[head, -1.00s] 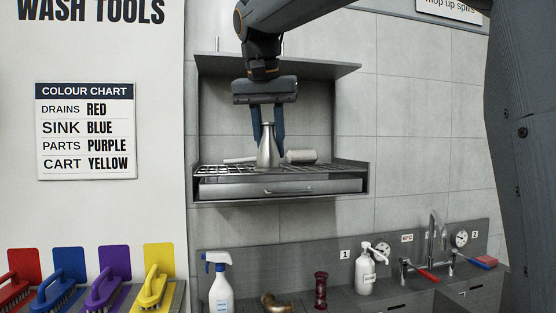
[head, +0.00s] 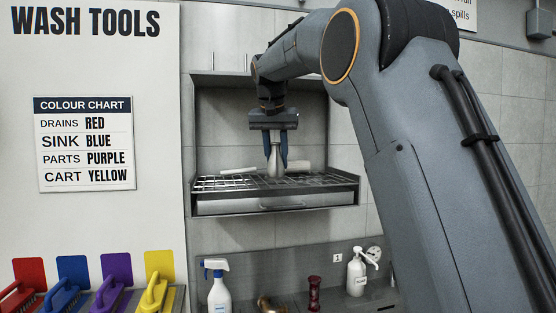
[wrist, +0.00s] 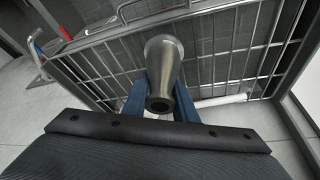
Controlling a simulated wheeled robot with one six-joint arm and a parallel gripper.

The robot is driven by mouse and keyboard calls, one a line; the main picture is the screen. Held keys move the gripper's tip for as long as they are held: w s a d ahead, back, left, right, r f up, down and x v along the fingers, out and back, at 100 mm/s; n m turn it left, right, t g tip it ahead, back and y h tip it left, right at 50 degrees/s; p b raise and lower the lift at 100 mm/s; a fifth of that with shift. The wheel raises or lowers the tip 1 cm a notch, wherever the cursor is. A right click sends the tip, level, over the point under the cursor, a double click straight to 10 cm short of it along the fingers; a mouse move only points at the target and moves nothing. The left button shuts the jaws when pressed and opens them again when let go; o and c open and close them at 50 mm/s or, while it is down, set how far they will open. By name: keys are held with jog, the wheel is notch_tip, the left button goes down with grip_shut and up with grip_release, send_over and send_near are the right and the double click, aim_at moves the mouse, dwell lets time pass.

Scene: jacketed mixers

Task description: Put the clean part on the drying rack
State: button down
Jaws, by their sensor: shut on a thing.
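The part is a grey metal cone-shaped piece (head: 275,160) with a narrow neck. My gripper (head: 275,163) points down with its two blue fingers shut on the neck, and the part is upright. In the wrist view the part (wrist: 164,75) sits between the blue fingers, its wide end toward the wire grid. The drying rack (head: 225,184) is a wire grid on a wall shelf. The part's base is at the rack; I cannot tell whether it touches the wires.
White cylindrical pieces (head: 304,166) lie on the rack beside and behind the part. Below are a spray bottle (head: 219,290), a brass piece (head: 270,304), a dark red piece (head: 314,293) and a soap pump bottle (head: 357,275). Coloured brushes (head: 108,290) stand at lower left.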

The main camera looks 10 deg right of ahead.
jog(key=shift+w+d+r+p, duration=0.1)
jog(key=shift+w+d+p, duration=0.15)
jog(key=shift+w, duration=0.15)
jog(key=shift+w+d+r+p, duration=0.1)
jog(key=shift+w+p, duration=0.1)
jog(key=shift+w, duration=0.15)
jog(key=shift+w+d+f+p, duration=0.1)
jog(key=shift+w+f+p, duration=0.1)
jog(key=shift+f+p, duration=0.1)
jog(key=shift+f, duration=0.6)
jog(key=shift+f, duration=0.1)
jog(key=c, duration=1.4)
grip_release()
jog(key=shift+c, duration=0.2)
jog(key=b+v, duration=0.2)
jog(key=v, duration=1)
